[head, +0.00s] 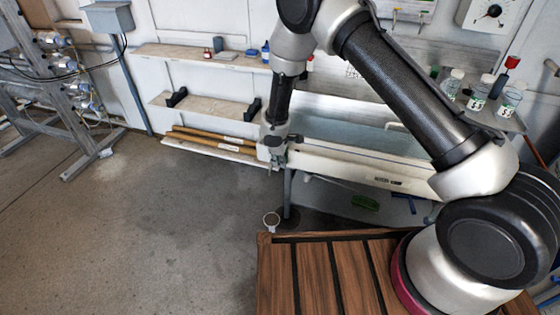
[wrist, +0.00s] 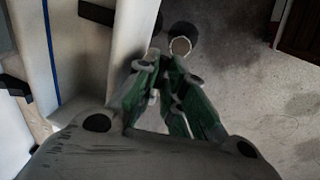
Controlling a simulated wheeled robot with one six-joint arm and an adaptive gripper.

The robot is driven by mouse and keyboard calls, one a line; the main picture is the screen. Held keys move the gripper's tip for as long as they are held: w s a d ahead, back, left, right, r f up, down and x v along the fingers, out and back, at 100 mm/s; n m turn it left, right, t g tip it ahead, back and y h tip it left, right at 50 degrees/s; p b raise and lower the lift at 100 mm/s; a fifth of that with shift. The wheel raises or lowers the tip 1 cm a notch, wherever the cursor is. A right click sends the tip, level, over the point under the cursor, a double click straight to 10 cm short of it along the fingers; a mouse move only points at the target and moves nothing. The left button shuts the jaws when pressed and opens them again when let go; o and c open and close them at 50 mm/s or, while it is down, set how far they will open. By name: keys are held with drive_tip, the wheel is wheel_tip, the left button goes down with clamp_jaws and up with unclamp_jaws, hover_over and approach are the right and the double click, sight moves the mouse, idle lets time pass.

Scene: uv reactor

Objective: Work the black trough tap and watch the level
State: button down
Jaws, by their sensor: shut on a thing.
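The long white trough (head: 345,168) stands against the wall, with a pale blue-grey surface (head: 350,132) inside its rim. I cannot read an exact level on it. My gripper (head: 275,163) is at the trough's left end, pointing down. In the wrist view my green-padded fingers (wrist: 155,68) are drawn together beside the trough's white wall (wrist: 128,45). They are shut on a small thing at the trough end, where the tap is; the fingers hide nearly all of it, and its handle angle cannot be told.
A small round pale-rimmed cup (head: 271,220) stands on the floor below, beside a dark disc (head: 290,214). A wooden slatted top (head: 315,275) is in front. Shelves (head: 205,57) line the wall; bottles (head: 480,95) stand at right.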

idle(0.3)
drive_tip(key=c, duration=1.5)
unclamp_jaws()
